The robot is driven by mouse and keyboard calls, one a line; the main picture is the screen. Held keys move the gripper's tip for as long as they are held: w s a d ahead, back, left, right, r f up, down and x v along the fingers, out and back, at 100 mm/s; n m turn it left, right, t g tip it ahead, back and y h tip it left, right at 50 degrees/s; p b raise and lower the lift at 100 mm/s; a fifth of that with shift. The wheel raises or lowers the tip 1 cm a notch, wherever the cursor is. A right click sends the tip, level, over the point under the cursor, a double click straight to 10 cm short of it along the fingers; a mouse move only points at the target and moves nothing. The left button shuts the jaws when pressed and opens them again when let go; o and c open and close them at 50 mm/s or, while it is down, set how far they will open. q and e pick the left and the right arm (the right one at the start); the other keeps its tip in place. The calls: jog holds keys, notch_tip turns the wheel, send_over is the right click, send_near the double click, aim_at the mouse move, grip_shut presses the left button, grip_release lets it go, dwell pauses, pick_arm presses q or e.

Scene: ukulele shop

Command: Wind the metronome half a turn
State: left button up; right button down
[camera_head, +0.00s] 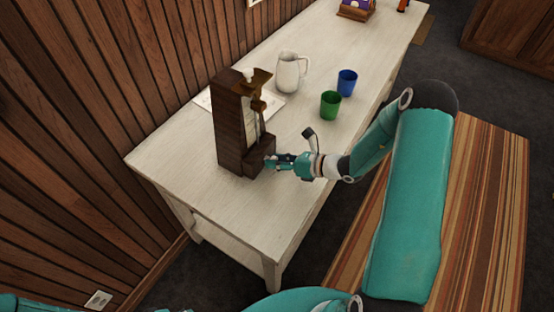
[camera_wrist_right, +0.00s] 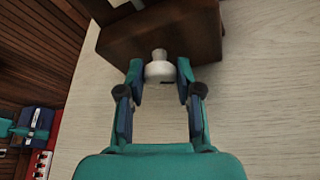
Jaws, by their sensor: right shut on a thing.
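The metronome (camera_head: 229,125) is a tall dark wooden case standing upright on the white table, with a pale scale and rod on its open face. Its pale winding knob (camera_wrist_right: 159,68) sticks out from the low wooden base (camera_wrist_right: 165,36) in the right wrist view. My right gripper (camera_head: 270,161) is at the lower right side of the metronome. In the wrist view its fingertips (camera_wrist_right: 159,76) are shut on the knob from both sides. In the head view the knob is hidden by the fingers. My left gripper does not show clearly.
On the white table (camera_head: 165,150), a white pitcher (camera_head: 288,75), a green cup (camera_head: 330,105) and a blue cup (camera_head: 347,82) stand behind my right gripper. A paper sheet (camera_head: 203,100) lies by the metronome. The plank wall (camera_head: 110,80) runs along the left; the near table end is clear.

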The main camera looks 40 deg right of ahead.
jog(key=shift+w+d+m+y, duration=0.1)
jog(key=shift+d+m+y, duration=0.1)
jog(key=shift+m+y, duration=0.6)
jog(key=shift+f+m+y, duration=0.15)
jog(key=shift+m+y, duration=0.35)
jog(key=shift+m, duration=0.7)
jog(key=m, duration=0.1)
jog(key=m+y+b, duration=0.1)
jog(key=shift+d+f+m, duration=0.15)
jog(key=shift+m, duration=0.25)
jog(key=m+t+y+b, duration=0.1)
jog(key=m, duration=0.2)
jog(key=shift+m+y, duration=0.3)
jog(key=c, duration=0.8)
grip_release()
jog(key=shift+d+f, duration=0.1)
